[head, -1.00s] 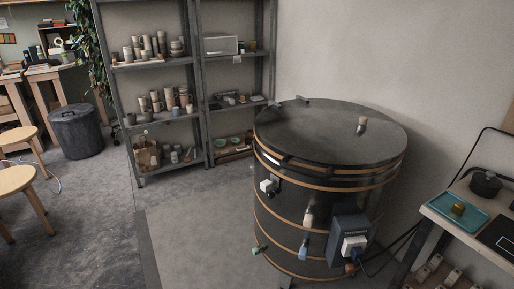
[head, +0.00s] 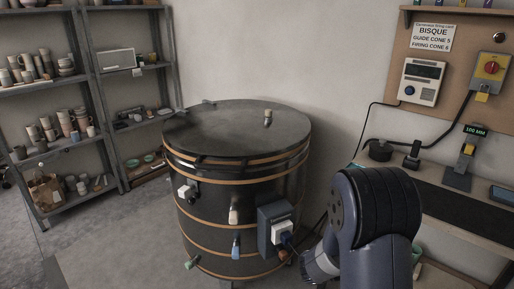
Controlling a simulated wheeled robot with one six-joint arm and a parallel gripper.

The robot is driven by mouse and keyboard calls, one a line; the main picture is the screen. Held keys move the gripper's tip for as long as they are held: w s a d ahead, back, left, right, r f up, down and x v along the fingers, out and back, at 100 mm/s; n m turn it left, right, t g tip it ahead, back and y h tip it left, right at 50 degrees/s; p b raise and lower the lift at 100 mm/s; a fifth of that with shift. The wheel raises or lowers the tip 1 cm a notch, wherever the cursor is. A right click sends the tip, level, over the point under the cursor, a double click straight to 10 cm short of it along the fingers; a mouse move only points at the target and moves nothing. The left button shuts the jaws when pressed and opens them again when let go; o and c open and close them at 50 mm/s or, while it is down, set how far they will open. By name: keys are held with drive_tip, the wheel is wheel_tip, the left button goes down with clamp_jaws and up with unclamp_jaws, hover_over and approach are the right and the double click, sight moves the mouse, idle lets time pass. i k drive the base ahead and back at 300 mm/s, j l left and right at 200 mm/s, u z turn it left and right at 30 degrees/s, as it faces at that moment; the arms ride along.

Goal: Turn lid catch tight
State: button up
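A round black kiln (head: 232,220) with copper-coloured bands stands in the middle of the head view. Its flat dark lid (head: 235,128) lies closed on top, with a small pale knob (head: 267,118) at the right. My gripper is not in view.
A grey control box (head: 273,222) and several plugs stick out from the kiln's front. A workbench (head: 440,200) stands on the right under a wall panel with a controller (head: 421,82) and a red switch (head: 491,67). Shelves (head: 90,100) stand left. The floor at lower left is clear.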

sight(157, 153)
drive_tip(key=i+j+u, duration=0.4)
drive_tip(key=j, duration=0.2)
drive_tip(key=i+j+u, duration=0.55)
drive_tip(key=i+j, duration=1.1)
